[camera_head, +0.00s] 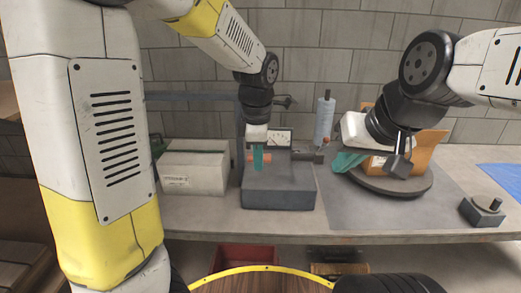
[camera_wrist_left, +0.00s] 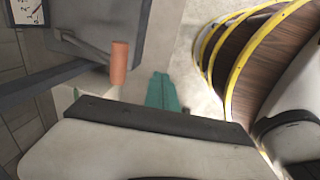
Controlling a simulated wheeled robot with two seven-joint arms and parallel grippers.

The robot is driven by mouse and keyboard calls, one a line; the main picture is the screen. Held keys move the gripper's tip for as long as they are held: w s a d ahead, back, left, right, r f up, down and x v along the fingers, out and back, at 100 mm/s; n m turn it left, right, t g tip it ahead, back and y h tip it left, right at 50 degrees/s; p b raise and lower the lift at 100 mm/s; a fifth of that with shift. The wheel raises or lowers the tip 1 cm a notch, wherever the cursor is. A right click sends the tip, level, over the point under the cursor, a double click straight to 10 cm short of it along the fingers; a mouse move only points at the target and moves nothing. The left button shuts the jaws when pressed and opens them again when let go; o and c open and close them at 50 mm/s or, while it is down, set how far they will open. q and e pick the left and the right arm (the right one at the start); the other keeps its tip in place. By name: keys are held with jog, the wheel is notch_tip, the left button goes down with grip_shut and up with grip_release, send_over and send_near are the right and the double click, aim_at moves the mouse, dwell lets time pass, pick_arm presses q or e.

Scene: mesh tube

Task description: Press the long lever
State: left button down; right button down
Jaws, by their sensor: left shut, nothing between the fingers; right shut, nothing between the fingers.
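A grey machine base (camera_head: 280,195) with a gauge (camera_head: 279,138) stands on the bench. An orange handle (camera_head: 267,157) shows behind my left gripper (camera_head: 258,168). In the left wrist view the orange handle (camera_wrist_left: 119,62) is at the end of a long dark bar, which looks like the long lever. My left gripper, teal fingers shut and empty, points down in front of the handle; it also shows in the left wrist view (camera_wrist_left: 162,78). I cannot tell if they touch. My right gripper (camera_head: 345,162), shut and empty, is left of a wooden block (camera_head: 422,150).
A cardboard box (camera_head: 195,170) stands left of the machine. A blue-white bottle (camera_head: 324,118) stands behind it. The block sits on a round dark turntable (camera_head: 395,185). A small grey block with a knob (camera_head: 483,211) is at the right. The bench front (camera_head: 345,238) is clear.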

pick_arm(q)
jog(key=shift+s+r, duration=0.2)
jog(key=shift+r, duration=0.3)
jog(key=shift+s+r, duration=0.15)
jog(key=shift+r, duration=0.35)
